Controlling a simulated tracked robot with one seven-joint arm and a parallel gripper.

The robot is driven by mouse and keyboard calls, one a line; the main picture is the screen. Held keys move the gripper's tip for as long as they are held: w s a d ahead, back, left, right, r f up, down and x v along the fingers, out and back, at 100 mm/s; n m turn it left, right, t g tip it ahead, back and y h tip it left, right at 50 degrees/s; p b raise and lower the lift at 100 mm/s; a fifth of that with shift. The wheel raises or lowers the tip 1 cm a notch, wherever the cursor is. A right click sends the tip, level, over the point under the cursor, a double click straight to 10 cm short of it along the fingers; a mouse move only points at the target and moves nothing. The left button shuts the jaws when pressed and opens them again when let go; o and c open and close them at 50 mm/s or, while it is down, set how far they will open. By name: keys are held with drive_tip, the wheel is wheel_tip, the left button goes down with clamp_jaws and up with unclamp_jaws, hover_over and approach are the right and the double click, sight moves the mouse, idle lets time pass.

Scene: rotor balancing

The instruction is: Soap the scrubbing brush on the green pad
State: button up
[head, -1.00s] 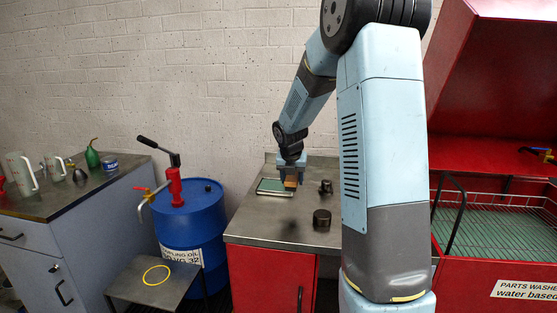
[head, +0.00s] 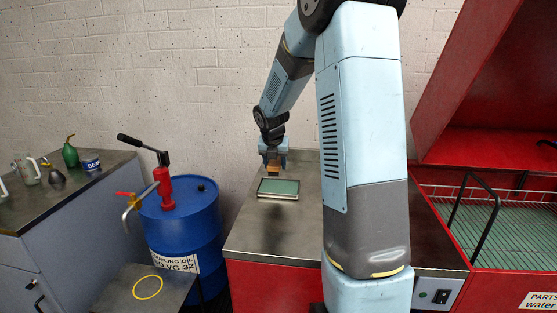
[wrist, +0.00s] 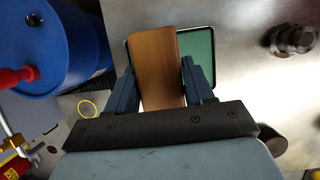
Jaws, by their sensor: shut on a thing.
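The scrubbing brush (head: 273,168) has a brown wooden back, and my gripper (head: 273,157) is shut on it. In the wrist view the wooden back (wrist: 155,65) stands between the two blue fingers of my gripper (wrist: 157,78). The green pad (head: 278,187) lies in a shallow, light-rimmed tray on the metal worktop. In the wrist view the brush covers the left part of the tray, and the green pad (wrist: 200,48) shows to its right. The bristles are hidden there. I cannot tell whether the brush touches the pad.
Dark metal parts (wrist: 293,38) stand on the worktop right of the tray in the wrist view. A blue drum (head: 183,225) with a red pump stands left of the red-fronted bench. A red parts washer (head: 500,215) stands at the right. The worktop's front left is clear.

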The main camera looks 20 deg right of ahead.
sight(280, 185)
drive_tip(key=shift+s+d, duration=0.1)
drive_tip(key=shift+d, duration=0.5)
drive_tip(key=shift+f, duration=0.1)
drive_tip(key=shift+s+f, duration=0.1)
drive_tip(key=shift+f, duration=2.8)
drive_tip(key=shift+f, duration=0.5)
drive_tip(key=shift+r, duration=3.55)
